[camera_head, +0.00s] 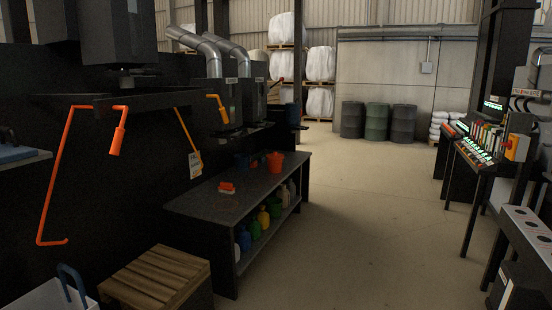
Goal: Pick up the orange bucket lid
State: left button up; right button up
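A small orange bucket (275,160) stands on the far part of a dark workbench (215,203). I cannot make out a separate orange lid on it at this size. A small orange-red object with a pale lower edge (227,187) lies nearer on the same bench top; it looks more like a brush than a lid, but I cannot be sure. Neither of my grippers shows in the head view.
Colored bottles (263,219) stand on the bench's lower shelf. A wooden crate (157,281) and a white bin (50,296) sit at the near left. Orange bent bars (55,165) hang at left. A control console (474,150) stands right. The middle floor is clear.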

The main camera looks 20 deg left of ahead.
aim_at(275, 155)
jog(key=i, duration=4.8)
jog(key=i+u, duration=0.35)
jog(key=i, duration=0.2)
jog(key=i+l+u, duration=0.3)
jog(key=i, duration=0.2)
jog(key=i+l+u, duration=0.35)
jog(key=i, duration=0.2)
